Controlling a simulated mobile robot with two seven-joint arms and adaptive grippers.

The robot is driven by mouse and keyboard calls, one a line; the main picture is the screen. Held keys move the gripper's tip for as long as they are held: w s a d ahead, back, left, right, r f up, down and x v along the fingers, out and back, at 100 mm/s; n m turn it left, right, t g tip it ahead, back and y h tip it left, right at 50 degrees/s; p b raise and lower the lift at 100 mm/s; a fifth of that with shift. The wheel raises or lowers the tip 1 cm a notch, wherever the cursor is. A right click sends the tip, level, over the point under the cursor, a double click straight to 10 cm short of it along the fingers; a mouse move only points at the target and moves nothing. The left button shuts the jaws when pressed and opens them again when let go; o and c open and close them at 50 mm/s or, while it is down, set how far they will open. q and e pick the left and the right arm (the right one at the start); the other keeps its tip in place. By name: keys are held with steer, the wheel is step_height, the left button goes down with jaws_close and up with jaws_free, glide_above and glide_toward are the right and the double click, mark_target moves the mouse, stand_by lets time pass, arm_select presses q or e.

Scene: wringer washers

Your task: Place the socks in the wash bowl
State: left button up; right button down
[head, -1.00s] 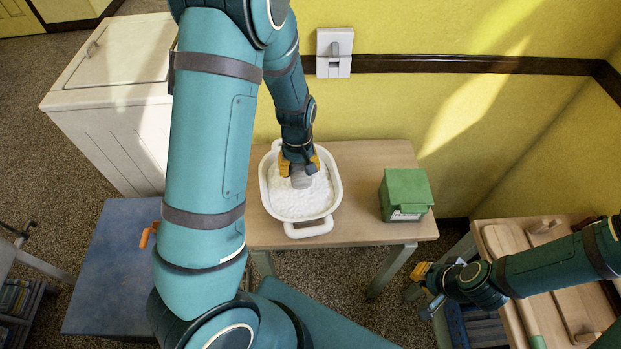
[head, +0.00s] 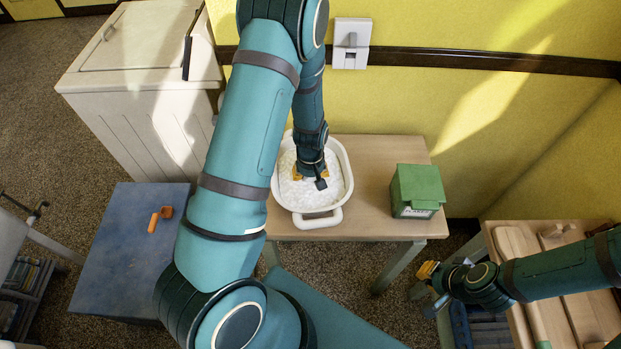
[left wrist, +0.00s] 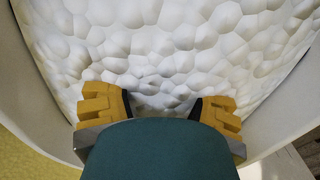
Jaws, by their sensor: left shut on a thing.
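The white wash bowl (head: 318,221) stands on the wooden table and is full of white suds, which also fill the left wrist view (left wrist: 150,60). My left gripper (head: 311,176) points down into the bowl, its yellow fingers low at the suds. In the left wrist view its fingers (left wrist: 162,108) stand on both sides of a dark teal shape. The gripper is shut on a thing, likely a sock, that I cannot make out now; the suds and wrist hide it. My right gripper (head: 428,272) is at the lower right, away from the bowl, its finger gap unclear.
A green box (head: 417,188) stands on the table (head: 375,160) right of the bowl. A white washer-like cabinet (head: 140,80) is at the back left, a blue cabinet (head: 125,255) with an orange handle in front of it. A wooden bench (head: 575,300) is at the lower right.

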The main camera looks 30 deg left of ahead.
mark_target(310, 179)
arm_select(q)
steer(key=shift+f, duration=0.1)
steer(key=o, duration=1.2)
steer(key=shift+r, duration=0.35)
step_height(310, 179, up, 12)
steer(key=shift+f+p, duration=0.2)
steer(key=shift+p, duration=0.4)
steer(key=shift+s, duration=0.1)
